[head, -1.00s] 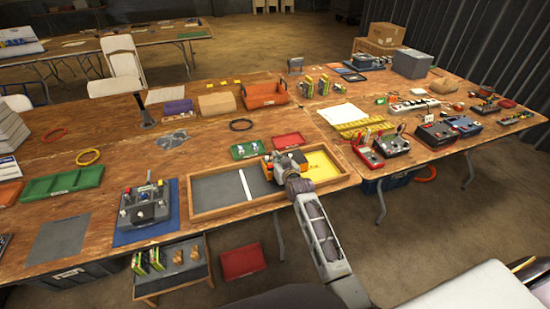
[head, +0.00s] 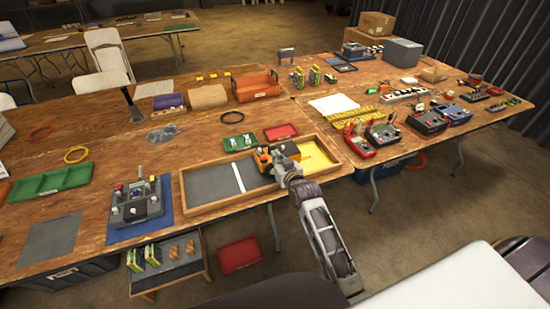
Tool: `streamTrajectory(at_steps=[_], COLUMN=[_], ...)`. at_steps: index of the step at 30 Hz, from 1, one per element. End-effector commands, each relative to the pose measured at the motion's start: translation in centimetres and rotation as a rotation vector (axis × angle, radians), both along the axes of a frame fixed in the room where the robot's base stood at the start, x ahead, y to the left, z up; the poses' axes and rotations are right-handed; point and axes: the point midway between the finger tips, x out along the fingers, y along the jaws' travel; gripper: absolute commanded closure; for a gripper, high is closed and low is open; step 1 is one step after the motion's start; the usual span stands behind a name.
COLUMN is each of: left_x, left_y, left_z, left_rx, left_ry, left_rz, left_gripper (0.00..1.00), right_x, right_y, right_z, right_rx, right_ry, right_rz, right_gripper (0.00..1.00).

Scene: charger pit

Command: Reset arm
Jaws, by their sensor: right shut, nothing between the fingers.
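My right gripper (head: 283,155) is shut and empty, over the right part of the wooden-framed tray (head: 226,208). My right arm reaches up to it from the bottom of the head view. An orange and dark object (head: 263,158) shows just left of and behind the gripper, partly hidden by it. I cannot tell whether they touch. My left gripper is not in the head view.
The tray has a grey section (head: 212,185) and a yellow section (head: 316,155). A grey control box (head: 138,205) sits on a blue mat at left. Green (head: 240,142) and red (head: 281,132) small trays lie behind. Red and grey meters (head: 360,146) stand at right.

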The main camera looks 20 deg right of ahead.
Motion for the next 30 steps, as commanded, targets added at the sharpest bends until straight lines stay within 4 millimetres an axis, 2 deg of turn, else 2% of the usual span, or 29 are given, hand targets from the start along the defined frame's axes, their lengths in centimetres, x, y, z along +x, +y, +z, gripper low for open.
streamTrajectory(at_steps=[20,26,30], left_x=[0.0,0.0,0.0], left_y=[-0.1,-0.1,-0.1], left_z=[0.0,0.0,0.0], left_rx=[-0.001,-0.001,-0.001], left_ry=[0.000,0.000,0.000], left_rz=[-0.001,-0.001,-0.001], left_gripper=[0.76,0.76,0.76], right_x=[-0.5,-2.6,-5.2], right_y=[0.0,0.3,0.4], right_z=[-0.3,-1.6,-3.1], right_rx=[-0.003,-0.016,-0.031], right_ry=[0.018,0.105,0.208], right_rz=[0.004,0.021,0.039], right_gripper=[1.00,1.00,1.00])
